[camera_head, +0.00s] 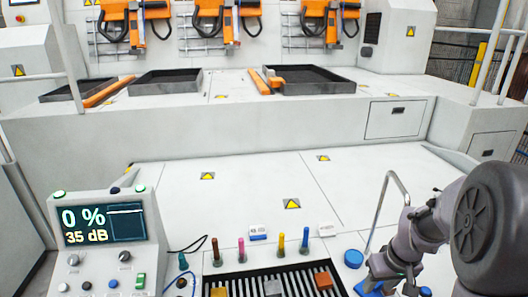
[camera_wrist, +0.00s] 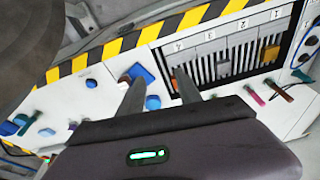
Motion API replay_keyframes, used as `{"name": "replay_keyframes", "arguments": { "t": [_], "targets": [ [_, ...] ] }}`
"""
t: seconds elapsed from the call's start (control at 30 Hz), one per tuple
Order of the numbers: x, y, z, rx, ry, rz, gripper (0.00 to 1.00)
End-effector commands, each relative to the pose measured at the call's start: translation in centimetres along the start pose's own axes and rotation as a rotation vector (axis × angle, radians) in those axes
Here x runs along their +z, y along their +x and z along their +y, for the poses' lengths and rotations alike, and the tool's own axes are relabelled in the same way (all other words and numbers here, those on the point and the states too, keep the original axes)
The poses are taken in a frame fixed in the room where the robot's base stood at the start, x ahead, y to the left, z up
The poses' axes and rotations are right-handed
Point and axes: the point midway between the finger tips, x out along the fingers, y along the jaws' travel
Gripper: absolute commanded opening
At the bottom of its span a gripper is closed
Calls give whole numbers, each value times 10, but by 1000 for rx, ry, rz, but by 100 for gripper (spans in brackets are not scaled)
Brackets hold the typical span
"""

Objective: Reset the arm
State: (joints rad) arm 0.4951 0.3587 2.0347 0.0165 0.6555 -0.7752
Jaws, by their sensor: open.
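My arm shows at the right of the head view, a dark grey jointed arm beside the tool area. My gripper (camera_wrist: 158,88) shows in the wrist view with two dark fingers spread apart and nothing between them. It hangs over the white work surface, close to a blue block (camera_wrist: 141,75) and the black slotted rack (camera_wrist: 232,62). In the head view the gripper's fingers cannot be made out clearly. The slotted rack (camera_head: 243,287) there holds a yellow, a grey and an orange block.
A display unit (camera_head: 103,228) reading 0 % and 35 dB stands at the left. Several coloured upright pens stand behind the rack. A curved metal rod (camera_head: 380,210) rises beside my arm. Black trays (camera_head: 310,82) lie on the gantry behind. The white deck between is clear.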

Motion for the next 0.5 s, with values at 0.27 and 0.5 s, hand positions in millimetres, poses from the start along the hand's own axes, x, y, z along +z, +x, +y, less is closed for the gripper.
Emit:
{"name": "replay_keyframes", "arguments": {
  "t": [0.27,0.5],
  "targets": [
    [28,-90,-112,-43,134,133,41],
    [128,-137,-208,-187,307,245,41]
  ]
}}
